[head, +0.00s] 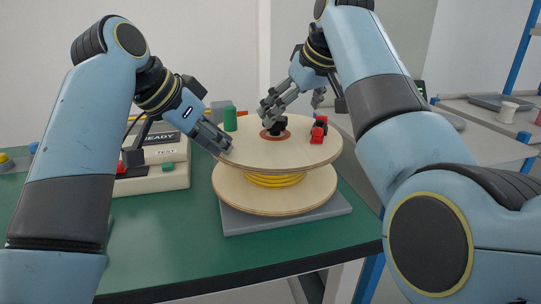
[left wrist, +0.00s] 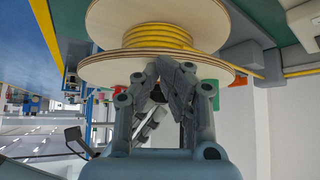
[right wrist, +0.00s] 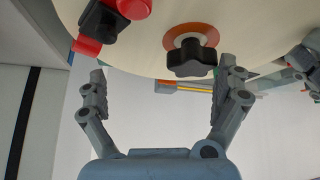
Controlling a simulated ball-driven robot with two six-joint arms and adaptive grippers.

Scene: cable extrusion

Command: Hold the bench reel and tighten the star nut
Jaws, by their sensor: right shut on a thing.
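The bench reel has two pale wooden flanges (head: 300,150) with yellow cable (head: 275,180) wound between them. The black star nut (right wrist: 190,60) sits on an orange-brown disc (right wrist: 205,34) at the centre of the upper flange. My left gripper (head: 226,149) is at the left rim of the upper flange. In the left wrist view its fingers (left wrist: 160,70) are together against that flange, and their exact contact is hidden.
A red and black piece (head: 319,130) and a green cylinder (head: 230,119) stand on the upper flange. The reel is above a grey base plate (head: 285,221) on the green bench (head: 160,245). A test box (head: 155,165) stands left of the reel. Bench is clear in front.

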